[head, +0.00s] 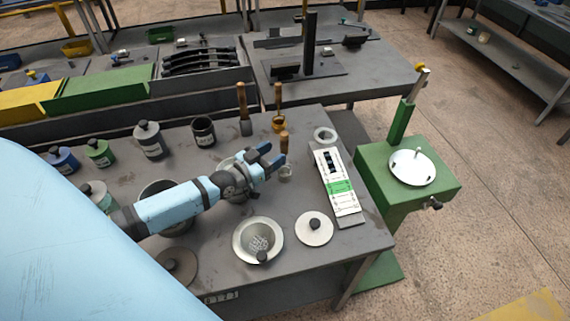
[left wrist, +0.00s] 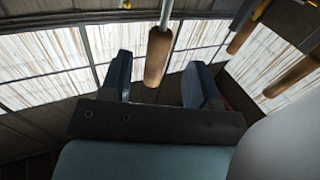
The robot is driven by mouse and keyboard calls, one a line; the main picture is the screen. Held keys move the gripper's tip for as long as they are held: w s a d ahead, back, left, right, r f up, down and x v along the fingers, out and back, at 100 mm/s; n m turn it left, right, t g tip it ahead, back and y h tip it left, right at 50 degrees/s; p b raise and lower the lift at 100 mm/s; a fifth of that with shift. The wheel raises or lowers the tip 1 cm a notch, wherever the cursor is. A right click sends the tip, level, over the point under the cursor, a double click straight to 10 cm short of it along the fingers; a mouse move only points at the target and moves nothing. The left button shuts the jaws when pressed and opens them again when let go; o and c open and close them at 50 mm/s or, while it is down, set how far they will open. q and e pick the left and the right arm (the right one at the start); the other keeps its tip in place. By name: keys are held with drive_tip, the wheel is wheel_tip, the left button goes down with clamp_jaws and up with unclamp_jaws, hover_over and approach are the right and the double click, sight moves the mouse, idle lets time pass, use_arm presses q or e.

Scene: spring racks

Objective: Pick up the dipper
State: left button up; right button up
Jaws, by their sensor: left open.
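The dipper (head: 285,172) looks like a small metal cup with an upright wooden handle, standing on the grey workbench (head: 305,262). My left gripper (head: 270,156) is open, just left of the handle in the head view, with its blue fingers pointing towards it. In the left wrist view a wooden handle (left wrist: 157,57) on a thin metal rod shows between the two open fingers (left wrist: 160,85), apart from both. I cannot tell how far beyond the fingertips it is. My right gripper is not in view.
Two other wooden-handled tools, a grey one (head: 246,127) and a brass one (head: 278,124), stand behind. A metal ring (head: 325,135), a scale board (head: 343,205), a lidded disc (head: 314,228) and a bowl (head: 245,228) lie nearby. Several lidded jars line the left back.

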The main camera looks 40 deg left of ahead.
use_arm(q)
drive_tip(key=b+x, duration=0.1)
drive_tip(key=x, duration=0.5)
drive_tip(key=shift+r+b, duration=0.2)
drive_tip(key=shift+b, duration=0.2)
drive_tip(key=shift+w+d, duration=0.15)
drive_tip(key=shift+c, duration=0.3)
drive_tip(key=c, duration=0.9)
